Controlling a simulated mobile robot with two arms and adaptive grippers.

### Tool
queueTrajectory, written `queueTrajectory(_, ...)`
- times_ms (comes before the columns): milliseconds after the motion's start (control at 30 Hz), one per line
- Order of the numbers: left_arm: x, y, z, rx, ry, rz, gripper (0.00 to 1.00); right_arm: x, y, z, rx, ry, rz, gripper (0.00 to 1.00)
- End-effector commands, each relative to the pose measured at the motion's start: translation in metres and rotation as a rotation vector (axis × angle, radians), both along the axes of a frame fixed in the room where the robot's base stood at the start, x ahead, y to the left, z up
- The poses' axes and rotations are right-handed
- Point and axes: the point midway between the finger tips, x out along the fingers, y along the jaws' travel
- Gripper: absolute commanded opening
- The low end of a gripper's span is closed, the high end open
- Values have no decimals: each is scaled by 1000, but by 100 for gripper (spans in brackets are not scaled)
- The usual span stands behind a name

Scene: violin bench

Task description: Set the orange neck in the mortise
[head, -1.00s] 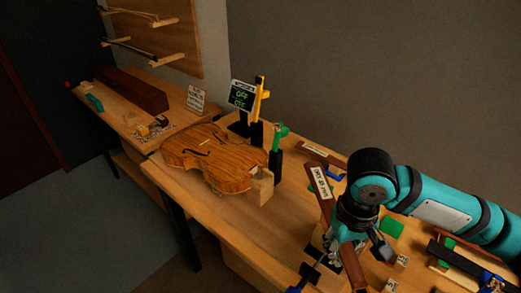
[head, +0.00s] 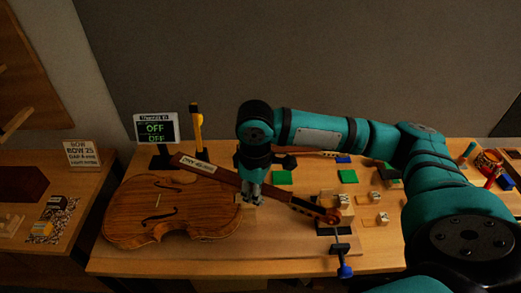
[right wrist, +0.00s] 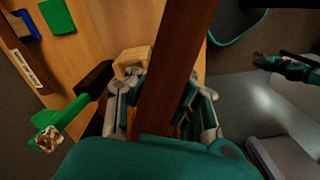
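The neck (head: 222,175) is a long reddish-brown bar with a white label near its left end and a scroll at its right end. My right gripper (head: 252,198) is shut around the neck, which also fills the middle of the right wrist view (right wrist: 170,70). The violin body (head: 165,210) lies on the bench, left of my gripper. Its pale end block (right wrist: 132,60) shows beside the neck in the right wrist view; the mortise is hidden. The neck appears above the block; contact cannot be told. My left gripper (right wrist: 266,62) shows small in the right wrist view, fingers unclear.
A green clamp (right wrist: 68,120) is close to my right gripper. Small wooden blocks (head: 375,198), green pads (head: 282,177) and a blue-handled clamp (head: 344,268) occupy the bench's right side.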

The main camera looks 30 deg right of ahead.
Motion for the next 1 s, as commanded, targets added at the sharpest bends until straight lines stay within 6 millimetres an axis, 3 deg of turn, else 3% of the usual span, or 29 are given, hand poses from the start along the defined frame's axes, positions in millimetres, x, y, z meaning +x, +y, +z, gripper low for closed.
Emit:
queueTrajectory(33, -3, -2, 25, -2, 5, 1, 40, 6, -10, 18, -4, 3, 66, 0)
queueTrajectory(233, -19, -15, 52, -18, 25, 5, 40, 24, -37, 30, -9, -2, 314, 0)
queueTrajectory(533, -35, -14, 54, -16, 51, 3, 40, 30, -47, 28, -11, -6, 410, 0)
queueTrajectory(867, -12, -8, 61, -9, 17, 6, 40, 28, -47, 25, 5, 9, 396, 0)
queueTrajectory(1000, -10, -8, 63, -10, 13, 6, 40, 26, -47, 11, 31, 34, 375, 0)
